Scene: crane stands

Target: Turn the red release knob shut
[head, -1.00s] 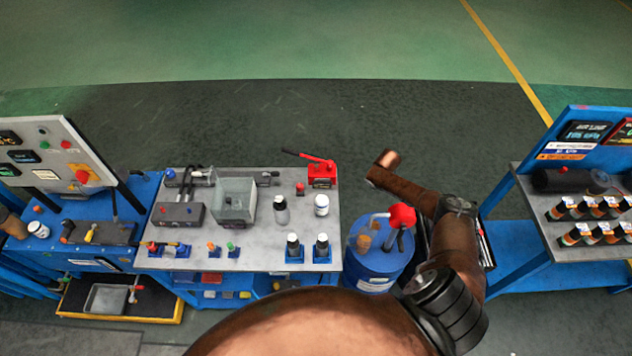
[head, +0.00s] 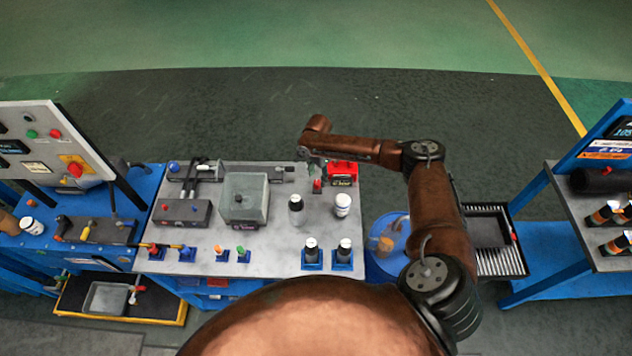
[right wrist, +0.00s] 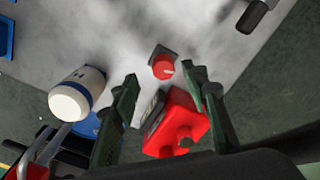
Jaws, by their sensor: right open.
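The red release knob (head: 317,185) stands on a small dark base on the grey bench top, just left of a red block-shaped unit (head: 343,170). In the right wrist view the knob (right wrist: 163,67) shows with a light pointer mark, just beyond the fingertips. My right gripper (right wrist: 164,78) is open and empty, above the bench near the knob. Whether a finger touches anything, I cannot tell. My left gripper is not in view.
A clear box (head: 243,200) is further left. A blue drum (head: 390,245) stands right of the bench (head: 275,235). Open floor lies behind.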

